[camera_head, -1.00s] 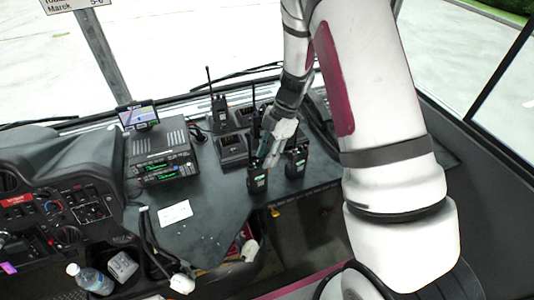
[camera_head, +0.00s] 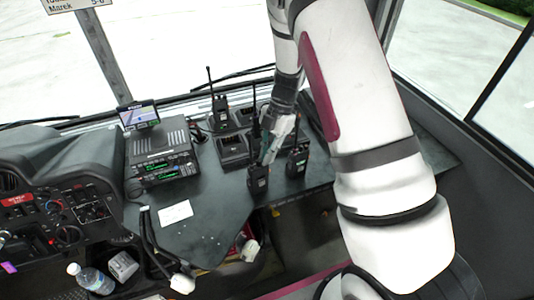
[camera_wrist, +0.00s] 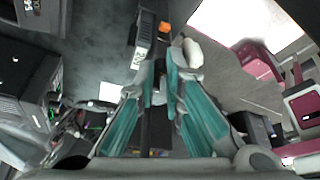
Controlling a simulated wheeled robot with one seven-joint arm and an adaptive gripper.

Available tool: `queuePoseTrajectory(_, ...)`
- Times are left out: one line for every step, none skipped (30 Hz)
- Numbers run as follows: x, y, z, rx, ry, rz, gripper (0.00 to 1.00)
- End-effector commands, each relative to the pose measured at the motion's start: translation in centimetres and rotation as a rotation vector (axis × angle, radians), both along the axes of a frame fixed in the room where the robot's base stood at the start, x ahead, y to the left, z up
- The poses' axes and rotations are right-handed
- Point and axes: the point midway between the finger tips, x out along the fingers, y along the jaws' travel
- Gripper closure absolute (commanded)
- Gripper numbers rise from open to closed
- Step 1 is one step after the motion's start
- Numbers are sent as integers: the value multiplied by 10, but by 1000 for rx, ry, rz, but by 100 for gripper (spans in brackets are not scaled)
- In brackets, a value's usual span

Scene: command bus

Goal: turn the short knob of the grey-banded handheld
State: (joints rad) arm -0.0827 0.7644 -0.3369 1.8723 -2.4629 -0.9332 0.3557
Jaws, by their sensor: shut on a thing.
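A black handheld (camera_head: 257,181) stands upright at the front edge of the dark dash, with a tall antenna. In the wrist view a handheld (camera_wrist: 143,47) with a pale grey band lies just beyond the fingertips. Its dark antenna runs back between my fingers. My gripper (camera_head: 266,158) comes down from above at the top of the front handheld. In the wrist view its teal-padded fingers (camera_wrist: 158,84) are closed in around a small part at the handheld's top, which seems to be the short knob. The fingers mostly hide the knob.
A second black handheld (camera_head: 297,161) stands close to the right of my gripper. A third handheld (camera_head: 220,112) stands farther back by the charger cradles (camera_head: 232,150). A radio unit (camera_head: 160,160) and a white card (camera_head: 175,212) are to the left. The windscreen lies behind.

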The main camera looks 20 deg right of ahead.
Motion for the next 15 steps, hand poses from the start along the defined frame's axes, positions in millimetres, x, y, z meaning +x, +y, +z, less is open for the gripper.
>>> queuePoseTrajectory(0,0,0,0,0,-1,100)
queuePoseTrajectory(0,0,1,0,0,-1,100)
queuePoseTrajectory(0,0,0,0,0,-1,100)
queuePoseTrajectory(0,0,0,0,0,-1,100)
queuePoseTrajectory(0,0,0,0,0,-1,86)
queuePoseTrajectory(0,0,0,0,0,-1,77)
queuePoseTrajectory(0,0,0,1,-1,-2,70)
queuePoseTrajectory(0,0,0,0,0,-1,68)
queuePoseTrajectory(0,0,0,1,-1,-3,68)
queuePoseTrajectory(0,0,0,0,0,-2,68)
queuePoseTrajectory(0,0,0,1,-1,-3,68)
queuePoseTrajectory(0,0,0,0,0,-2,68)
queuePoseTrajectory(0,0,0,0,0,-2,68)
queuePoseTrajectory(0,0,0,0,0,-2,68)
queuePoseTrajectory(0,0,0,0,0,-2,68)
